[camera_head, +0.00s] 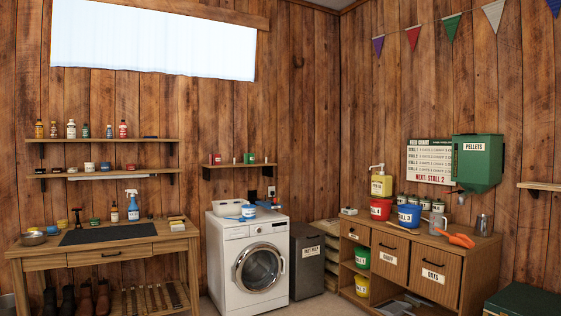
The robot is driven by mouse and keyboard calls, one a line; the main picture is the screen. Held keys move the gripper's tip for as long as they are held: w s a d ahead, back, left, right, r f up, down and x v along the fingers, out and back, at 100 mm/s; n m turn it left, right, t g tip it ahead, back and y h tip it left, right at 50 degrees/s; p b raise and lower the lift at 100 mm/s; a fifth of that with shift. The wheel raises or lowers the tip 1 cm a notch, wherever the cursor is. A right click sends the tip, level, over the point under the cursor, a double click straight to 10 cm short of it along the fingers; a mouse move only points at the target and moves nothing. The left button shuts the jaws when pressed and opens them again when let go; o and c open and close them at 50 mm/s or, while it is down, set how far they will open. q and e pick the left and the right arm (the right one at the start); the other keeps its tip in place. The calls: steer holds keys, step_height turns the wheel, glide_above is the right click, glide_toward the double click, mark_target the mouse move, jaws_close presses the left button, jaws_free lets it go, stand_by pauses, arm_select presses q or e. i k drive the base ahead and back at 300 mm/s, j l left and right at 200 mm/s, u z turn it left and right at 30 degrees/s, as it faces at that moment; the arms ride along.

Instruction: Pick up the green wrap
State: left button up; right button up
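A small green roll-like object (250,158) sits on the small wall shelf above the washing machine. It may be the green wrap, but it is too small to tell for sure. A red object (216,158) of similar size is at the left of the same shelf. Another small green item (95,222) lies on the workbench at the left, and its kind is unclear. Neither of my grippers shows in the head view.
The washing machine (248,265) stands under the small shelf (239,166), with a white tub and blue items on top. A workbench (110,248) is at left, a wooden feed cabinet (412,262) at right. A dark bin (306,262) stands between. Little floor shows.

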mark_target(249, 159)
steer(key=i+z, duration=0.1)
steer(key=i, duration=5.65)
steer(key=u, duration=0.35)
